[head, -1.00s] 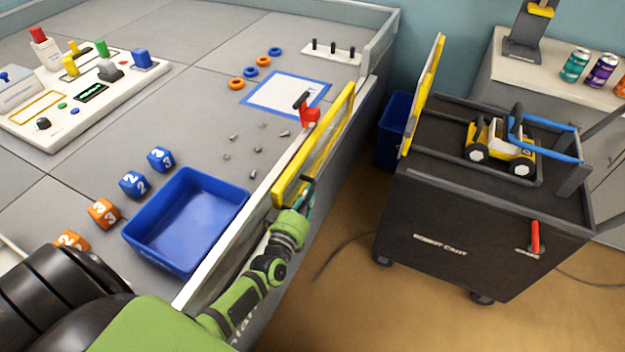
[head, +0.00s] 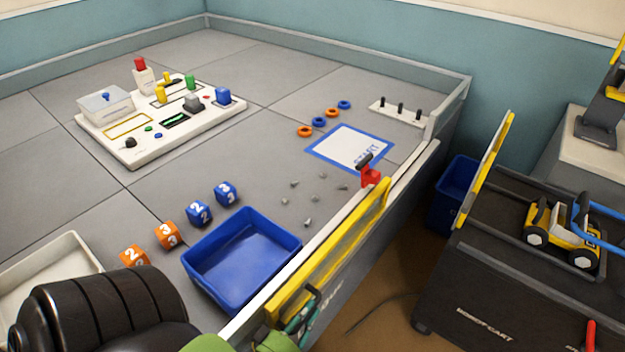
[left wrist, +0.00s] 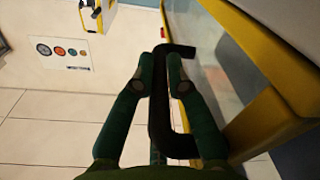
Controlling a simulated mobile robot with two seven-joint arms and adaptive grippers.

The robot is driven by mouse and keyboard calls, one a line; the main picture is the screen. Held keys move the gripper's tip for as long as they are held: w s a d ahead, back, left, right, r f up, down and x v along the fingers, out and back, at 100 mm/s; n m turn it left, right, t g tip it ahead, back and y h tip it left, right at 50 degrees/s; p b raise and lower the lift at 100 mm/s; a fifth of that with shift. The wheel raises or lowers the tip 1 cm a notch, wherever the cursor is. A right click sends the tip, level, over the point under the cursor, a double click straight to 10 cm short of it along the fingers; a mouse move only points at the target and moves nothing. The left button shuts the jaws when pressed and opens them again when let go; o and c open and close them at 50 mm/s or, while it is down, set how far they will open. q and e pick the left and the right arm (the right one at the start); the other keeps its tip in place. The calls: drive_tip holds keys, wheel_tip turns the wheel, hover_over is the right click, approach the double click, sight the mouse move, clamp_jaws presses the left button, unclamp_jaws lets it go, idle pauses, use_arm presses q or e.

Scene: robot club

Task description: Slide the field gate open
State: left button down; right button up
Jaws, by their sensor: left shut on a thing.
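The field gate (head: 335,250) is a long yellow-framed panel along the right side wall of the field. Its black bar handle (left wrist: 160,115) shows in the left wrist view, with the gate's yellow frame (left wrist: 262,60) to its right. My left gripper (head: 303,314) is at the gate's near end, on its outer side. In the left wrist view its green fingers (left wrist: 164,74) are shut on the handle, one on each side. A red latch-like piece (head: 370,177) with a black top stands by the gate's far end. My right gripper is not in view.
A blue tray (head: 242,262) and number cubes (head: 199,213) lie inside the wall. A start mat (head: 352,148) is beyond the far end. The dark cart (head: 485,308) with a toy vehicle (head: 562,230) stands to the right, across a floor gap with a cable.

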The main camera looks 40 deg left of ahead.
use_arm(q)
drive_tip(key=shift+s+d+f, duration=0.1)
drive_tip(key=shift+s+f, duration=0.1)
drive_tip(key=shift+f, duration=0.1)
drive_tip(key=c, duration=1.4)
unclamp_jaws()
drive_tip(key=shift+o, duration=0.8)
drive_tip(key=shift+r, duration=0.15)
drive_tip(key=s+d, duration=0.1)
drive_tip(key=s, duration=1.1)
drive_tip(key=shift+d, duration=0.25)
